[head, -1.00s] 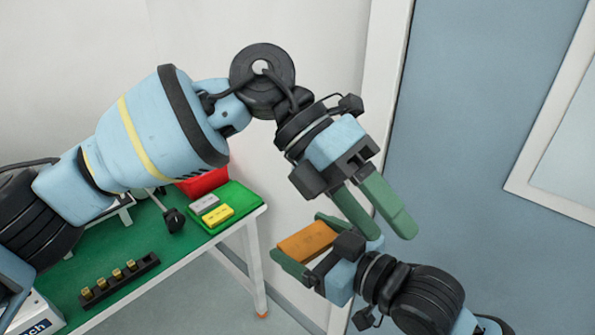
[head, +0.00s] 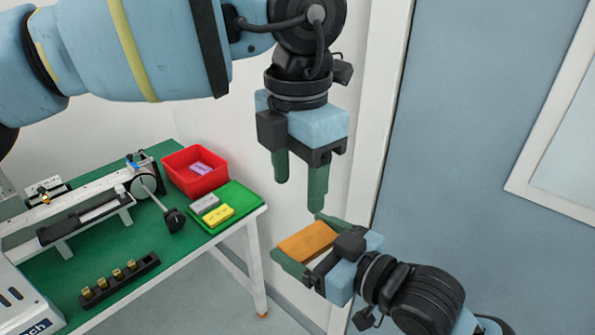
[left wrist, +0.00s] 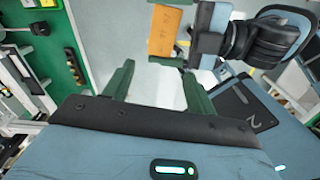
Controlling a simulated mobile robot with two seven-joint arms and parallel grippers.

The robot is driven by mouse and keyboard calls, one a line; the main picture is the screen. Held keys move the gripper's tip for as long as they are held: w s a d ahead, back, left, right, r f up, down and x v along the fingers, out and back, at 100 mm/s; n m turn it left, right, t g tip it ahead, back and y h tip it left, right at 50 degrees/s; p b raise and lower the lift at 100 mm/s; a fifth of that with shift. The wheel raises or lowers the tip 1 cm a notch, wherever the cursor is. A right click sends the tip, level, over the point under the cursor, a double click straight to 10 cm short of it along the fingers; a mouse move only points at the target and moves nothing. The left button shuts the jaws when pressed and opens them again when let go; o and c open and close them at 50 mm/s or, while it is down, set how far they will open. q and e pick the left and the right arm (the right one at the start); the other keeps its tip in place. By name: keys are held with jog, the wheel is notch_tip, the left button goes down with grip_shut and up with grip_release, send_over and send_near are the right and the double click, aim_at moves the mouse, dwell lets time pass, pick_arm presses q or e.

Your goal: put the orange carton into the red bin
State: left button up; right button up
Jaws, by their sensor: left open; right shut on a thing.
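The orange carton (head: 308,241) is held between the green fingers of my right gripper (head: 298,248), off the table's right edge; it also shows in the left wrist view (left wrist: 163,31). My left gripper (head: 300,190) is open and empty, fingers pointing down, just above the carton and my right gripper. In the left wrist view, the open left fingers (left wrist: 156,88) are apart, with the carton beyond them. The red bin (head: 194,172) stands on the green table at the back, left of both grippers. A purple item (head: 201,168) lies in it.
A green tray (head: 240,197) with a grey carton (head: 205,204) and a yellow carton (head: 219,215) lies in front of the bin. A machine with a lever (head: 158,200) and a black rack (head: 120,280) of several brass pieces are on the table (head: 185,262). A wall and door (head: 470,130) are behind.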

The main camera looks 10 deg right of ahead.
aim_at(298, 246)
pick_arm(q)
notch_tip(298, 246, down, 12)
jog(key=shift+r, duration=0.25)
dwell(0.3)
jog(key=c, duration=0.7)
jog(key=shift+c, duration=0.5)
pick_arm(e)
jog(key=o, duration=0.8)
jog(key=shift+c, duration=0.2)
